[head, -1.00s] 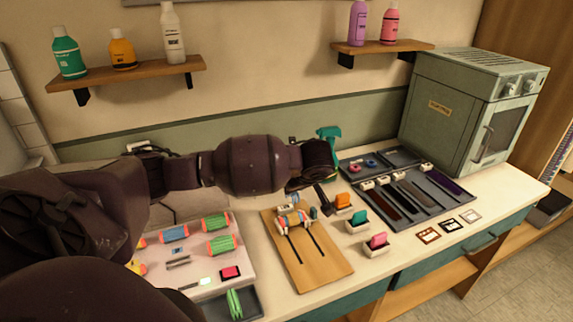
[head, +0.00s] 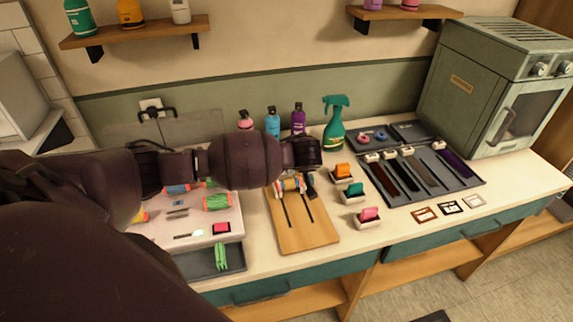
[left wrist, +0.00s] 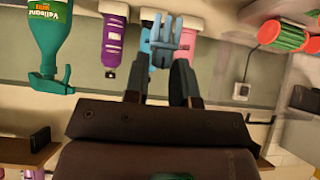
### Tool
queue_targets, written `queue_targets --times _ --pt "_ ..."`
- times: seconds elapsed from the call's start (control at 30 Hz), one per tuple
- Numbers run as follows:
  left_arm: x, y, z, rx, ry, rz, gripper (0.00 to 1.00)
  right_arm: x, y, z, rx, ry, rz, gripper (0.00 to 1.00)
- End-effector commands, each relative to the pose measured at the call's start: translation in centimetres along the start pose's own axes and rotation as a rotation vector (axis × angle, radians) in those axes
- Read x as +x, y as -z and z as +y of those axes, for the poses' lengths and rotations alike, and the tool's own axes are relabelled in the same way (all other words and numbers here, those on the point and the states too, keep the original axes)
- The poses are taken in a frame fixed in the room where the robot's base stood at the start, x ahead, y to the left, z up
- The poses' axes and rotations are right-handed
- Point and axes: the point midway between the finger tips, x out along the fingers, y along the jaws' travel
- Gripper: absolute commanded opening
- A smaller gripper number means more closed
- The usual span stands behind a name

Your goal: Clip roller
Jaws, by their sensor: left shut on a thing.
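My left gripper (left wrist: 160,85) is shut on a light blue pronged clip (left wrist: 172,40) in the left wrist view. In the head view the gripper (head: 311,186) is just right of a small roller with colored bands (head: 290,185), at the far end of the wooden board (head: 305,232). I cannot tell whether the clip touches that roller. A green roller with orange ends (head: 217,202) lies on the pale tray; a green roller also shows in the left wrist view (left wrist: 285,37). My forearm partly hides the other rollers. My right gripper is not in view.
Blue bottle (head: 272,120), purple bottle (head: 298,118) and green spray bottle (head: 335,125) stand behind the gripper. Orange, teal and pink items in small holders stand right of the board, including the pink one (head: 369,215). A dark tray (head: 465,183) lies farther right.

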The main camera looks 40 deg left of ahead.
Motion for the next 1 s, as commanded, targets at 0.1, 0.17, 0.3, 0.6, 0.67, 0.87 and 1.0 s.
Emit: queue_targets --times 0.1,0.17,0.3,0.6,0.67,0.87,1.0 --pt "0.0 -0.2 0.1 0.009 -0.007 0.035 0.00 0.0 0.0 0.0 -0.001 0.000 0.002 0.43" --pt "0.0 -0.2 0.1 0.007 -0.007 0.043 0.00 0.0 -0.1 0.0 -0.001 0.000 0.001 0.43" --pt "0.2 -0.4 0.1 0.006 -0.007 0.047 0.00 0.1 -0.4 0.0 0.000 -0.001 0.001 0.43" --pt "1.6 -1.8 0.1 0.007 -0.006 0.045 0.00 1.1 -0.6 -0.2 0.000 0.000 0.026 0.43" --pt "2.0 -2.2 0.2 0.006 -0.007 0.046 0.00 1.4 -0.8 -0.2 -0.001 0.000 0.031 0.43" --pt "3.2 -3.4 0.1 0.008 -0.005 0.045 0.00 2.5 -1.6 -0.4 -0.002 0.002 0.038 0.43" --pt "3.8 -4.1 0.1 0.006 -0.007 0.042 0.00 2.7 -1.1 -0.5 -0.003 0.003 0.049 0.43"
